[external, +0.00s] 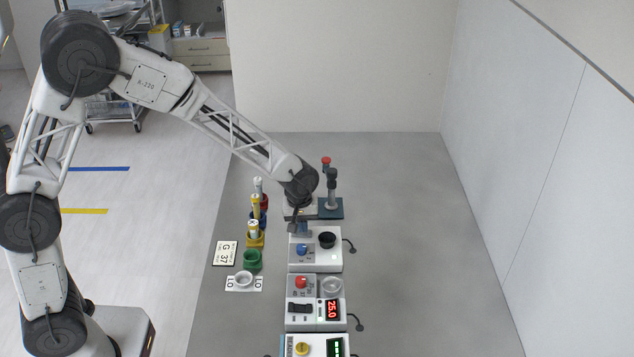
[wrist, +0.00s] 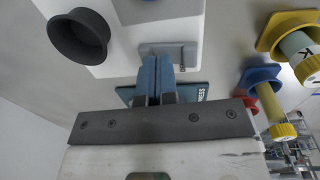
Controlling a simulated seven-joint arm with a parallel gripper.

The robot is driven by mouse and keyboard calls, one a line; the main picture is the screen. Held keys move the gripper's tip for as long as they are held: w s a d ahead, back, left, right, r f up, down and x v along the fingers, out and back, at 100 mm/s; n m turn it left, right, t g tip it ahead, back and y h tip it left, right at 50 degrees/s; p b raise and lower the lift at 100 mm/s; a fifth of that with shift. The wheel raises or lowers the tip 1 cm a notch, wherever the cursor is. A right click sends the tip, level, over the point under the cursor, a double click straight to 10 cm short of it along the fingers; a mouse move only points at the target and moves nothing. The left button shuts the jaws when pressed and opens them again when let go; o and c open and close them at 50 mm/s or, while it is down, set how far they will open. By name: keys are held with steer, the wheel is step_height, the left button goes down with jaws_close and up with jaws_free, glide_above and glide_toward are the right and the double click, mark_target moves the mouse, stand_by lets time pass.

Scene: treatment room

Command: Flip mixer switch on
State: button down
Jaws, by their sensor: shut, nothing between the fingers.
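A grey switch plate (wrist: 188,50) with a small lever sits near the box's edge. My gripper (external: 298,229) is at the far edge of the mixer. In the wrist view my gripper (wrist: 157,62) is shut and empty, its blue-grey fingertips overlapping the switch plate. I cannot tell whether they touch the lever.
A teal-based press (external: 330,208) stands just beyond the mixer. A device with a red knob and display (external: 315,315) stands nearer. The table (external: 420,250) is clear at right.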

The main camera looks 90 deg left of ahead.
mark_target(309, 235)
steer(key=shift+r, duration=0.1)
step_height(309, 235, up, 14)
steer(key=w, duration=0.2)
stand_by(0.5)
steer(key=s+d+r+m, duration=0.5)
steer(key=s+d, duration=0.2)
steer(key=d, duration=0.5)
steer(key=s+d+r+m, duration=0.45)
steer(key=s+d, duration=0.25)
steer(key=d, duration=0.5)
steer(key=s+d+m, duration=0.4)
steer(key=s+d, duration=0.2)
steer(key=s, duration=0.4)
steer(key=s+d+m+t, duration=0.1)
steer(key=s+d+m, duration=0.3)
steer(key=s, duration=0.6)
steer(key=d, duration=0.2)
steer(key=shift+d+m+t, duration=0.3)
steer(key=shift+d+m, duration=0.05)
steer(key=shift+d, duration=0.05)
